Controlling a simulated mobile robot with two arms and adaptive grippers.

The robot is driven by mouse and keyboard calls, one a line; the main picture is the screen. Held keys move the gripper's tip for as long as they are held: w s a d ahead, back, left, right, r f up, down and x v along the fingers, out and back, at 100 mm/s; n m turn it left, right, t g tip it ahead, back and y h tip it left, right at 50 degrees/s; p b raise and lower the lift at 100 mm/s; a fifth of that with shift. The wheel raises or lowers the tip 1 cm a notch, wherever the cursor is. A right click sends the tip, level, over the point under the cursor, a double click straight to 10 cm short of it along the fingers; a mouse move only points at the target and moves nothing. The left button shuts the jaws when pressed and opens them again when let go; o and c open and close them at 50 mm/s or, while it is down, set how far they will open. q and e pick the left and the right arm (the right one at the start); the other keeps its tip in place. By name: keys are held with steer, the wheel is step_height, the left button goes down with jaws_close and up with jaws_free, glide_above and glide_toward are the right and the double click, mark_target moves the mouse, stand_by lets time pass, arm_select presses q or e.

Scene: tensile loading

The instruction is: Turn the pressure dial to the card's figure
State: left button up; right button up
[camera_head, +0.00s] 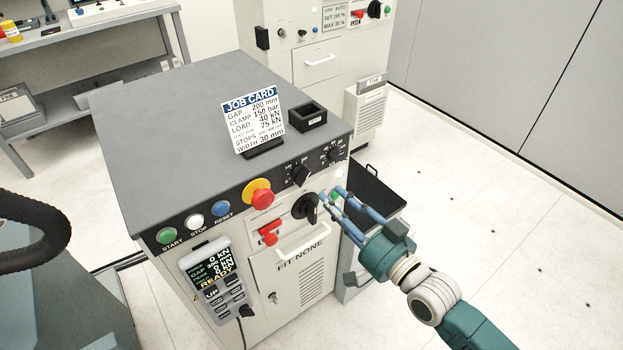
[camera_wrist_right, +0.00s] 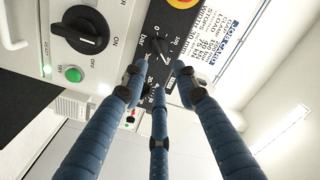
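The job card (camera_head: 254,122) stands on the grey console top and reads CLAMP 150 bar. Two black dials sit on the console's dark front strip: a larger one (camera_head: 300,174) and a smaller one (camera_head: 334,153) to its right. In the right wrist view a black dial (camera_wrist_right: 160,47) with "bar" lettering lies ahead between the fingertips; its pointer setting is too small to read surely. My right gripper (camera_head: 331,193) has its blue fingers spread and empty, just in front of the console below the dials. It also shows in the right wrist view (camera_wrist_right: 157,72). My left gripper is out of view.
A large black rotary switch (camera_head: 306,207) and a green button (camera_wrist_right: 73,74) are close to my right fingers. A red-yellow emergency stop (camera_head: 258,194) is left of them. A white handle (camera_head: 303,240) projects below. A black open box (camera_head: 307,116) stands beside the card.

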mark_target(302, 171)
steer(key=p+x, duration=0.1)
steer(key=x, duration=0.8)
jaws_close()
